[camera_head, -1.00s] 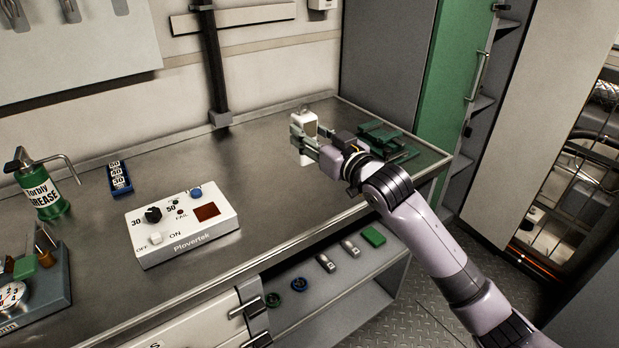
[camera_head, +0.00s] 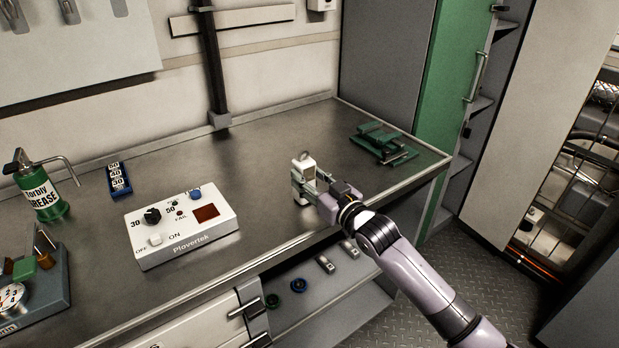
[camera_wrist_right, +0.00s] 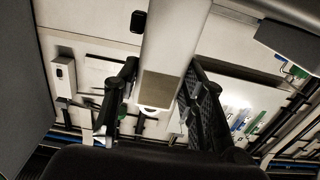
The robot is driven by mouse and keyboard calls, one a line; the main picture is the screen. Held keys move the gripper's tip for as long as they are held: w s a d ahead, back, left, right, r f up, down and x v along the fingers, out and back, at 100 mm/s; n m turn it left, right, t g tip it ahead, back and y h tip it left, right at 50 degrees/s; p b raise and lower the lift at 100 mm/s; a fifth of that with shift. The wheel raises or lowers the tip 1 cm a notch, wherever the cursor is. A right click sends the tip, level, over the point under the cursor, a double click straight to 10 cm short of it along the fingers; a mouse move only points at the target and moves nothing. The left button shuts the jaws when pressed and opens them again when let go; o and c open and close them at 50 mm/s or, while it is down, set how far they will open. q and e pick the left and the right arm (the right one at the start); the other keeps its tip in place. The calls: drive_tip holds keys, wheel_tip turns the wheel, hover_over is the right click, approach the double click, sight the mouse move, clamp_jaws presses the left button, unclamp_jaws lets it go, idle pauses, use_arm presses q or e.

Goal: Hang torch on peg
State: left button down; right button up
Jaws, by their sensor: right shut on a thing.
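The torch (camera_head: 303,163) is a small white block with a ring on its top, held roughly upright over the metal bench. My right gripper (camera_head: 305,182) is shut on it, with the fingers across its middle. In the right wrist view the torch (camera_wrist_right: 172,45) stands between the two dark fingers (camera_wrist_right: 160,100). I cannot tell from the head view how far the torch is above the bench. I cannot make out which thing is the peg. My left gripper is not in view.
A white Plovertek box (camera_head: 183,228) and a blue numbered block (camera_head: 119,179) stand on the bench (camera_head: 250,150). A green grease can (camera_head: 42,190) stands at left. A green clamp-like tool (camera_head: 383,143) lies at the right rear. A dark post (camera_head: 212,65) rises behind.

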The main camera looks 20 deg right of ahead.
drive_tip(key=o, duration=1.3)
drive_tip(key=shift+f, duration=0.1)
drive_tip(key=shift+r, duration=0.2)
drive_tip(key=b+v, duration=0.1)
drive_tip(key=v, duration=1.1)
